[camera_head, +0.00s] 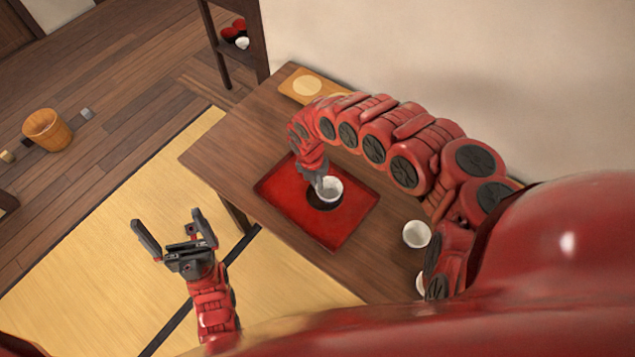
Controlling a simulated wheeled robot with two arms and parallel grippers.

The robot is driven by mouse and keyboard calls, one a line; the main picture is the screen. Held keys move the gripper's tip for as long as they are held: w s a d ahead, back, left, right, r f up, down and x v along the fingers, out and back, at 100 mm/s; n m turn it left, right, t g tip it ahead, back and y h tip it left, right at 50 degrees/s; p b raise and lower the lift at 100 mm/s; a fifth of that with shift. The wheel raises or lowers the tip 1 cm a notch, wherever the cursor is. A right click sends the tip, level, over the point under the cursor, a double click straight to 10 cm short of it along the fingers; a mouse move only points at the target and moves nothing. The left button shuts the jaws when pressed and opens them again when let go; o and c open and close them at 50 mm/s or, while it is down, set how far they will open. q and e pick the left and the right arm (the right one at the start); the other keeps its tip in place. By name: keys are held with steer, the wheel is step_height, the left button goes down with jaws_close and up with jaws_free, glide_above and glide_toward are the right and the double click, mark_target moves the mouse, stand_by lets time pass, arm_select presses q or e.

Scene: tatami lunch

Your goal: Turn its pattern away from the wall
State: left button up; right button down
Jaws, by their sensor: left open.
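A small white cup (331,190) stands on a dark round saucer (315,203) on the red tray (334,234). I cannot make out a pattern on the cup from here. My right gripper (320,181) reaches down from my red arm to the cup's left rim. Its fingers are small and partly hidden, so I cannot tell whether they grip the cup. My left gripper (168,218) is open and empty, out over the tatami, left of the table and apart from the cup.
The wooden table (232,148) stands against the pale wall (450,60). A wooden board (291,89) lies at its back. A second white cup (416,234) is on the right, with another white thing partly hidden below it. A wooden bucket (47,129) stands on the floor.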

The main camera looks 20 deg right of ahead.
steer(key=shift+f, duration=0.1)
steer(key=c, duration=1)
jaws_free()
steer(key=shift+o, duration=0.2)
steer(key=shift+r+p, duration=2.3)
steer(key=shift+r, duration=0.25)
steer(key=shift+a+f, duration=0.1)
